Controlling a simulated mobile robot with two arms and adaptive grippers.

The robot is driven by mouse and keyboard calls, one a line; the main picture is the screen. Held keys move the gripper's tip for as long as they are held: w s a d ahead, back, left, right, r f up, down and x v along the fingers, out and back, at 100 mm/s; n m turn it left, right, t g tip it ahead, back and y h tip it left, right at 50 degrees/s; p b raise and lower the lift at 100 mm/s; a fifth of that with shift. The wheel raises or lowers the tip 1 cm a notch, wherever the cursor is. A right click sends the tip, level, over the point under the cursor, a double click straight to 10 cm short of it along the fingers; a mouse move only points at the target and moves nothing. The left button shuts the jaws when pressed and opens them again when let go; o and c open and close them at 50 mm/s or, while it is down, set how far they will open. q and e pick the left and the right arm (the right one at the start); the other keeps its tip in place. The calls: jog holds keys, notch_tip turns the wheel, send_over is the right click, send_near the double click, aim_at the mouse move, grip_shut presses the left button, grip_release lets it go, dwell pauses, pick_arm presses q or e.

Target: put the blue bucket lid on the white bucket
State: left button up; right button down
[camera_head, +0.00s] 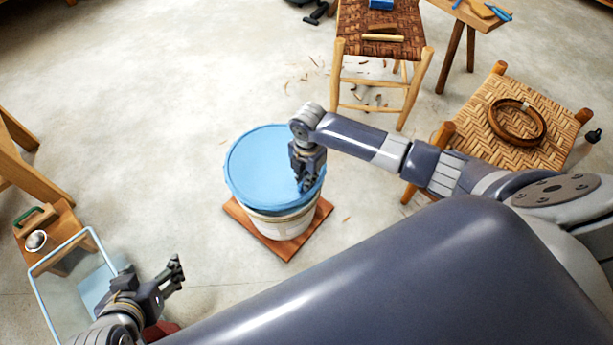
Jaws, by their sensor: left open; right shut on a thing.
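The blue bucket lid (262,165) lies over the top of the white bucket (284,226). It covers the opening; I cannot tell whether it is pressed down all round. The bucket stands upright on a square wooden board (247,213) on the floor. My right gripper (306,186) reaches over from the right and is shut on the lid near its right edge. My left gripper (176,272) is open and empty at the lower left, apart from the bucket. The bucket's near right rim is partly hidden by my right gripper.
A clear-walled bin (62,252) stands at the lower left beside my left arm. A woven stool (380,28) is behind the bucket, and another woven seat (515,150) with a ring-shaped coil (517,121) is at the right. The floor left of the bucket is clear.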

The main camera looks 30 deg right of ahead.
jog(key=shift+f+b, duration=0.25)
jog(key=shift+b, duration=0.1)
jog(key=shift+f+b, duration=0.3)
jog(key=shift+b, duration=0.05)
jog(key=shift+f+b, duration=0.6)
jog(key=shift+b, duration=0.1)
jog(key=shift+f+b, duration=0.3)
jog(key=shift+f, duration=0.35)
pick_arm(q)
jog(key=w+d+r+t+h, duration=0.1)
jog(key=w+d+r+t, duration=0.1)
jog(key=w+r+t, duration=0.2)
jog(key=w+d+r+t+h, duration=0.2)
jog(key=w+r+t, duration=0.3)
jog(key=r, duration=0.6)
jog(key=shift+w+d+r+m+t, duration=0.15)
jog(key=shift+w+d+m+t, duration=0.15)
jog(key=shift+d+t, duration=0.1)
pick_arm(e)
jog(key=shift+f, duration=0.55)
pick_arm(q)
jog(key=shift+s+a, duration=0.1)
jog(key=shift+f, duration=0.45)
jog(key=shift+s+a+f+g, duration=0.15)
jog(key=shift+a+f+g, duration=0.05)
jog(key=shift+f+g, duration=0.5)
